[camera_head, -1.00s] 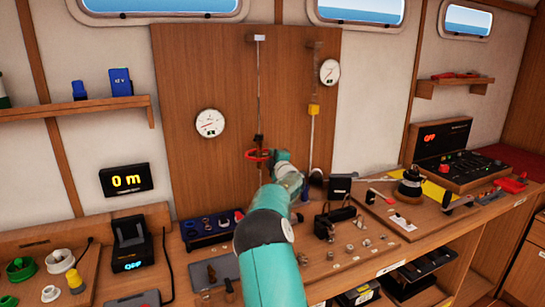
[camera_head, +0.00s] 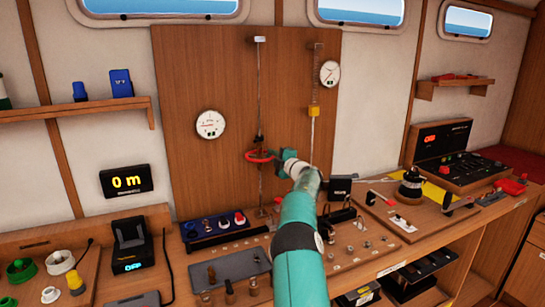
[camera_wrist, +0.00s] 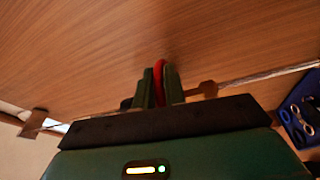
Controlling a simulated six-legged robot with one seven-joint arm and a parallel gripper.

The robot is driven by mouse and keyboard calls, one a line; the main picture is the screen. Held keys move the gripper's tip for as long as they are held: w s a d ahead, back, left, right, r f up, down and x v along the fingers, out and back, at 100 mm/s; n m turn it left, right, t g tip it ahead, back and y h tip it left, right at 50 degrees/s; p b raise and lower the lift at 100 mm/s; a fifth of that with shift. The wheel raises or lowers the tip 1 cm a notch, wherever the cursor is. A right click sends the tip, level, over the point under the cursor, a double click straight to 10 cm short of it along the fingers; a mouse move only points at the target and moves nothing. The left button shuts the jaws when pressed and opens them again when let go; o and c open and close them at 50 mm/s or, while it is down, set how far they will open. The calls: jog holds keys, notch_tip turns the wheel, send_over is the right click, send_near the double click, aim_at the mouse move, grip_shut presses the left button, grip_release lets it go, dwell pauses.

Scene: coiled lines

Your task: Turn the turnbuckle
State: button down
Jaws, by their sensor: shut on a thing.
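The turnbuckle (camera_head: 259,140) sits on a thin vertical wire in front of the wooden panel, with a red ring-shaped handle (camera_head: 256,156) around it. My gripper (camera_head: 274,155) is at the right side of this handle in the head view. In the wrist view, my gripper's two dark green fingers (camera_wrist: 160,88) are shut on the red handle (camera_wrist: 159,70), which shows as a narrow red strip between them. The wire (camera_wrist: 260,77) runs across the wrist view beyond the fingers. The turnbuckle's body is partly hidden there.
A round gauge (camera_head: 210,124) is on the panel left of the wire. A second line with a yellow block (camera_head: 314,110) and another gauge (camera_head: 330,74) are to the right. Below is a crowded bench with a blue tray (camera_head: 205,236) and a grey tray (camera_head: 228,268).

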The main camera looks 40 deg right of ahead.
jog(key=shift+r, duration=0.2)
jog(key=c, duration=1.5)
grip_release()
jog(key=shift+f, duration=0.1)
jog(key=shift+s, duration=0.2)
jog(key=s, duration=0.4)
jog(key=s+f, duration=0.1)
jog(key=s, duration=0.8)
jog(key=shift+s+a+f, duration=0.15)
jog(key=shift+s, duration=0.05)
